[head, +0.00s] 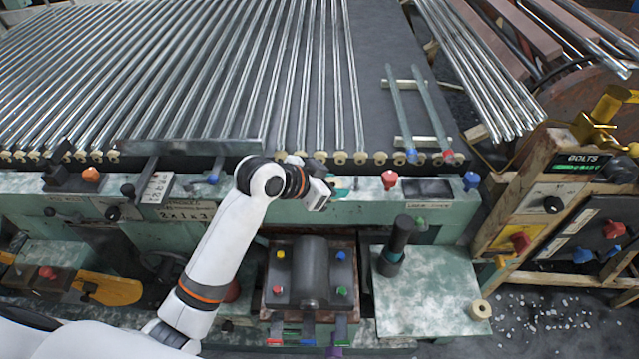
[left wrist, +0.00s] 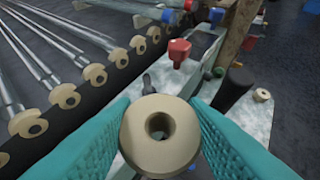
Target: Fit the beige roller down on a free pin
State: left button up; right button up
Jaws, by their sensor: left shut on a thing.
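My left gripper (head: 338,186) is over the green front ledge of the machine, just below the roller row. In the left wrist view its two teal fingers (left wrist: 158,135) are shut on a beige roller (left wrist: 137,148), a flanged ring whose centre hole faces the camera. I cannot make out a bare pin. My right gripper is not in view.
Another beige roller (head: 480,309) lies on the green plate (head: 430,290) at lower right. A red knob (head: 389,179) stands right of the gripper. A black upright handle (head: 400,235) stands on the plate.

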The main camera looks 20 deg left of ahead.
pick_arm(q)
jog(key=w+a+r+p, duration=0.1)
jog(key=w+p, duration=0.1)
jog(key=w+a+r+m+g+h+p, duration=0.1)
jog(key=a+r+p, duration=0.1)
jog(key=w+a+r+m+h+p, duration=0.1)
jog(key=w+a+r+p, duration=0.1)
jog(key=shift+w+r+g+p, duration=0.2)
jog(key=shift+w+g+p, duration=0.15)
jog(key=shift+g, duration=0.05)
jog(key=shift+d, duration=0.1)
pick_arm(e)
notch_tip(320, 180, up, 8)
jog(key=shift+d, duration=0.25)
pick_arm(q)
notch_tip(320, 180, down, 5)
jog(key=b, duration=0.4)
jog(key=shift+f, duration=0.5)
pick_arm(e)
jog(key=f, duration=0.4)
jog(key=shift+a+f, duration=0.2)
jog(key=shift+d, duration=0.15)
pick_arm(q)
jog(key=shift+f+b, duration=2.05)
jog(key=shift+f, duration=0.25)
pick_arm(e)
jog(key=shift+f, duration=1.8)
